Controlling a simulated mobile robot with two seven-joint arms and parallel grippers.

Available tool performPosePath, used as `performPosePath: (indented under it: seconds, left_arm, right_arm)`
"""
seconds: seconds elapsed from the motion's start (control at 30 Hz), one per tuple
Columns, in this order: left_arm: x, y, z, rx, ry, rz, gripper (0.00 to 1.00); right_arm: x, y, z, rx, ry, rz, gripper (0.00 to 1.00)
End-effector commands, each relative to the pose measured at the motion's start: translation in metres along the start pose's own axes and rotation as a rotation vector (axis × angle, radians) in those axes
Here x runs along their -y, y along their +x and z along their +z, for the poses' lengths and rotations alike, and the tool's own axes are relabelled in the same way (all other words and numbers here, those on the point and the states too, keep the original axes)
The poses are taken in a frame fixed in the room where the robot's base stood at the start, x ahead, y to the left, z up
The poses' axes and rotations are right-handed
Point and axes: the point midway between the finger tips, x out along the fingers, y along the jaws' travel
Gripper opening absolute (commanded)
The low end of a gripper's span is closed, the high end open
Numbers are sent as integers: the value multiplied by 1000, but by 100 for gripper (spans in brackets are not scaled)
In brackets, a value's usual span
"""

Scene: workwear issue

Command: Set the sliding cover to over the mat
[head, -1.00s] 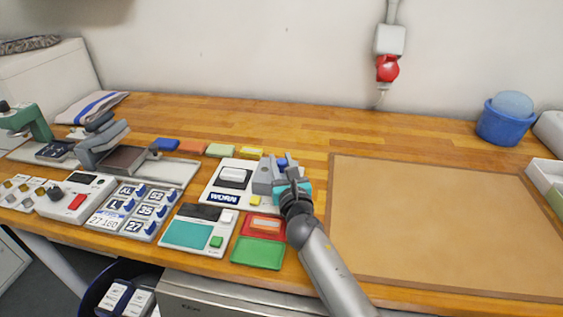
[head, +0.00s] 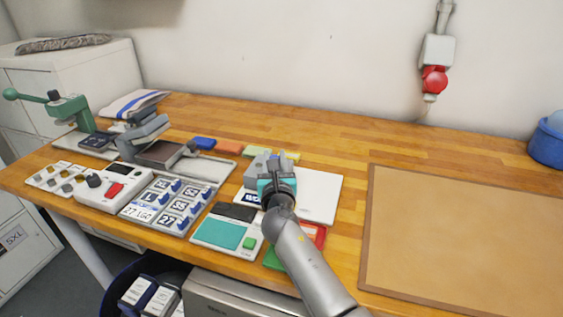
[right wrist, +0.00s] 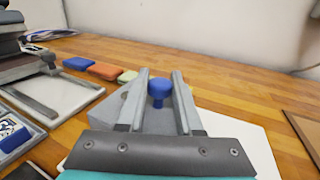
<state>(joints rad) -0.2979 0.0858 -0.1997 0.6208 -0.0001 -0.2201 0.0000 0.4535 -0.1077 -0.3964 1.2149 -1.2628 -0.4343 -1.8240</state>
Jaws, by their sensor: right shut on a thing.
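The sliding cover, a grey block (right wrist: 100,112) with a blue knob (right wrist: 158,92), sits on the left part of a white panel (head: 318,200). My right gripper (head: 273,163) is shut on the knob, which shows between its fingers in the right wrist view. The cover and gripper hide most of the panel's left part, where only a bit of a dark blue label shows; the panel's right part is bare. I cannot tell which surface is the mat; a large tan board (head: 460,235) with a brown border lies to the right. My left gripper is not in view.
Size buttons (head: 167,207), a red-button box (head: 112,190) and a grey press (head: 150,135) stand left. Coloured tiles (head: 229,148) lie behind.

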Motion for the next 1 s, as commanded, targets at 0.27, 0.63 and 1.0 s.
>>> performPosePath:
  seconds: [0.27,0.63,1.0]
  left_arm:
    - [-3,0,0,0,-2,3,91]
    - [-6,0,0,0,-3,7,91]
    - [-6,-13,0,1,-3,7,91]
  right_arm:
    - [-6,-1,2,3,7,16,43]
    - [-4,0,1,2,5,10,64]
    - [-2,-26,2,0,3,9,64]
